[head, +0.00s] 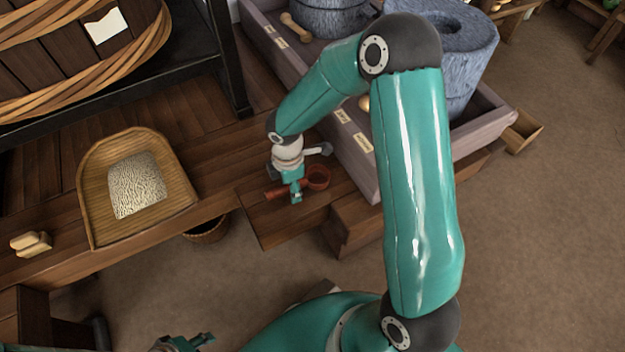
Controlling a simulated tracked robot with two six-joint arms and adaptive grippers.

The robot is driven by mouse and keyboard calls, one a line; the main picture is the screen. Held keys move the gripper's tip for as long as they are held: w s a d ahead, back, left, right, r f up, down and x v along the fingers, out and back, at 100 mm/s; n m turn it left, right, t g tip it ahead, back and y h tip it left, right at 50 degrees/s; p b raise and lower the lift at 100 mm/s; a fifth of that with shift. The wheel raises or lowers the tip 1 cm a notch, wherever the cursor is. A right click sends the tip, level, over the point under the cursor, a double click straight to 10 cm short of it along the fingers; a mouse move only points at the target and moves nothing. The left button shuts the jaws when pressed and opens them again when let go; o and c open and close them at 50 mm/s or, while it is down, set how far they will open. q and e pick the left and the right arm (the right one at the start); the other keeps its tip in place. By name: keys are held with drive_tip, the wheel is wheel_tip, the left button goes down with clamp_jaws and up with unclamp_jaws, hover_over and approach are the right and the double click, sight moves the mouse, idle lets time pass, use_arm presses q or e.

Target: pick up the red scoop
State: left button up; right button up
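The red scoop (319,176) is on a low wooden platform, its round bowl to the right and its handle pointing left. My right gripper (296,196) reaches down from above and its fingers are at the scoop's handle, left of the bowl. The fingers cover part of the handle, so whether they grip it or only surround it is unclear. My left gripper (186,343) shows only partly at the bottom edge, far from the scoop, and its opening cannot be made out.
A wooden tray of grain (93,205) and small wooden blocks (31,243) sit on the bench to the left. A wooden trough (484,137) with stone querns (470,60) stands behind and right of the scoop. A basket (207,230) is below the bench. Floor (535,250) at right is clear.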

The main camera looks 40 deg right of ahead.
clamp_jaws()
